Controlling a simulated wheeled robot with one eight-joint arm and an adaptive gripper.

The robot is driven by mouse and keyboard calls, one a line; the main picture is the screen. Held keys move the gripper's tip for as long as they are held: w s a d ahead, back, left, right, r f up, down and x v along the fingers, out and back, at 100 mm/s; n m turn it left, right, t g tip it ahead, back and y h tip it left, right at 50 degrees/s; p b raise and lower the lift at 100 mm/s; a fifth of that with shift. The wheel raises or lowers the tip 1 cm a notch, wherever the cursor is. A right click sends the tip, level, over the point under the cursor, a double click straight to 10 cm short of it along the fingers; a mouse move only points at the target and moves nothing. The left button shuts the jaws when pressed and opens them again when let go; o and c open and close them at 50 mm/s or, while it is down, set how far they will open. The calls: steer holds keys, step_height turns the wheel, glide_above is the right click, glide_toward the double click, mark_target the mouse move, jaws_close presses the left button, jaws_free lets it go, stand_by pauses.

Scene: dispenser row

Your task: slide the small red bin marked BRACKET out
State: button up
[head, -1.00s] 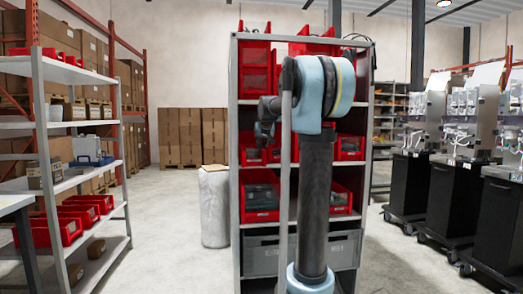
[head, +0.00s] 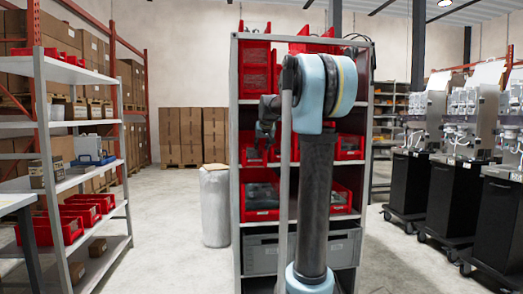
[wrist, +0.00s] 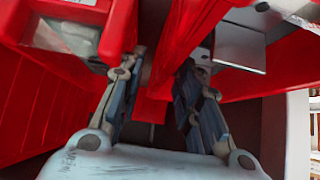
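Small red bins sit side by side on a middle level of the grey shelf rack (head: 234,150). One red bin (head: 252,157) is under my gripper (head: 264,145) in the head view, and another (head: 350,147) is right of my arm. In the wrist view my gripper (wrist: 160,78) has its two fingers apart, pointing in among the red bins. A red bin wall (wrist: 158,82) shows between the fingertips; contact cannot be told. A red bin front with a clear label holder (wrist: 65,38) is at upper left. No BRACKET marking is readable.
Larger red bins (head: 260,197) stand one level lower, above a grey crate (head: 262,254). A white cylinder (head: 214,205) stands left of the rack. Another shelf (head: 85,123) is at left, black-based machines (head: 455,195) at right. Floor between is clear.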

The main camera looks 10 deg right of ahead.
steer(key=v, duration=1.1)
steer(key=shift+s+r, duration=0.25)
steer(key=s+f+g, duration=0.6)
steer(key=s+f, duration=3.7)
steer(key=shift+f+g, duration=0.3)
steer(key=shift+g, duration=0.1)
